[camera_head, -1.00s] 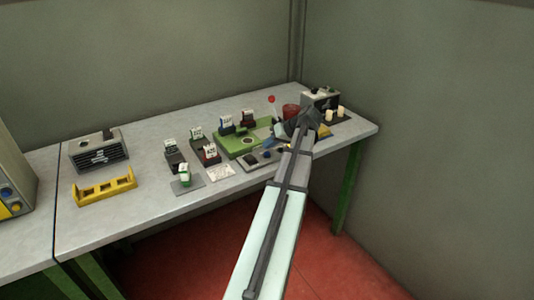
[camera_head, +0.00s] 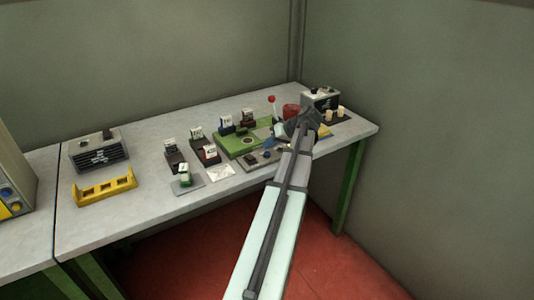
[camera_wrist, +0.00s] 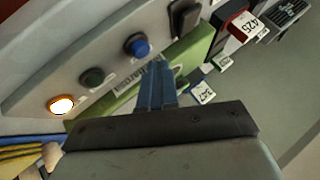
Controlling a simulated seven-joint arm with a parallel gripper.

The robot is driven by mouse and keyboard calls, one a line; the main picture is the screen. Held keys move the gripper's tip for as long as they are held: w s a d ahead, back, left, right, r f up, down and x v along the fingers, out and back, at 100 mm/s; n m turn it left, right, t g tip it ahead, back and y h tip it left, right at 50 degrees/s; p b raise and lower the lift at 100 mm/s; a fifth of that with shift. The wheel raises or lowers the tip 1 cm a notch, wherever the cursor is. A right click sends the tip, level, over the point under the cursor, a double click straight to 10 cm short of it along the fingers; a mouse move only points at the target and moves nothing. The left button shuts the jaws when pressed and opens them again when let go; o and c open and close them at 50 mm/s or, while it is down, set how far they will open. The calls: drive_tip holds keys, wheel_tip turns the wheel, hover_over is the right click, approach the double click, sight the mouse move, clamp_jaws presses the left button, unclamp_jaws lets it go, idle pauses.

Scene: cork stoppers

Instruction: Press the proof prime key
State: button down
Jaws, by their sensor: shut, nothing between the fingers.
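A grey control panel (camera_head: 250,164) lies at the front of the table, partly hidden by my arm. In the wrist view the panel (camera_wrist: 115,62) carries a row of keys: a lit white-orange one (camera_wrist: 61,105), a dark green one (camera_wrist: 93,77), a blue one (camera_wrist: 137,46) and a black rocker (camera_wrist: 183,17). I cannot read which is the proof prime key. My gripper (camera_wrist: 157,85) is shut and empty, its blue fingers near the blue and green keys. I cannot tell whether they touch anything. In the head view my gripper (camera_head: 290,129) is over the panel's right side.
A green board (camera_head: 235,145) with tagged blocks lies behind the panel. A red-topped lever (camera_head: 272,99), a red cup (camera_head: 291,111) and a dark box (camera_head: 320,98) stand behind my gripper. A yellow rack (camera_head: 105,190) sits left.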

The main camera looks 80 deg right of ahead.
sight(269, 153)
drive_tip(key=shift+f, duration=0.85)
idle(0.7)
drive_tip(key=shift+r, duration=0.1)
idle(0.4)
drive_tip(key=shift+r, duration=0.75)
drive_tip(key=shift+r, duration=2.55)
